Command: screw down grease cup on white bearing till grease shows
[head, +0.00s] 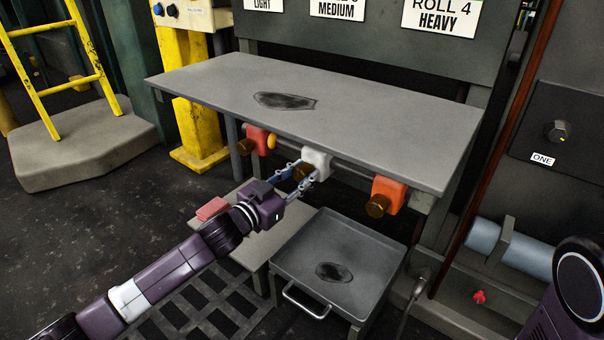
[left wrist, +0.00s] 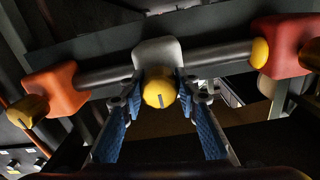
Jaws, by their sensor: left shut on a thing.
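The white bearing (head: 316,162) sits under the front edge of the grey shelf, between a red bearing (head: 257,140) and an orange bearing (head: 387,194). Its brass grease cup (left wrist: 158,88) points toward the left wrist camera and has a dark line on its face. My left gripper (head: 303,172) is shut on this cup, one blue-padded finger on each side. In the left wrist view the white bearing (left wrist: 158,53) is behind the cup, and the shaft beside it looks bare grey. A yellow blob (left wrist: 260,52) sits beside the red bearing. My right gripper is out of view.
The grey shelf (head: 400,135) overhangs the bearings. Below stand a metal tray (head: 350,255) with a dark patch and a low table with a red block (head: 212,209). A yellow ladder (head: 60,75) stands at left. A knob panel (head: 560,130) is at right.

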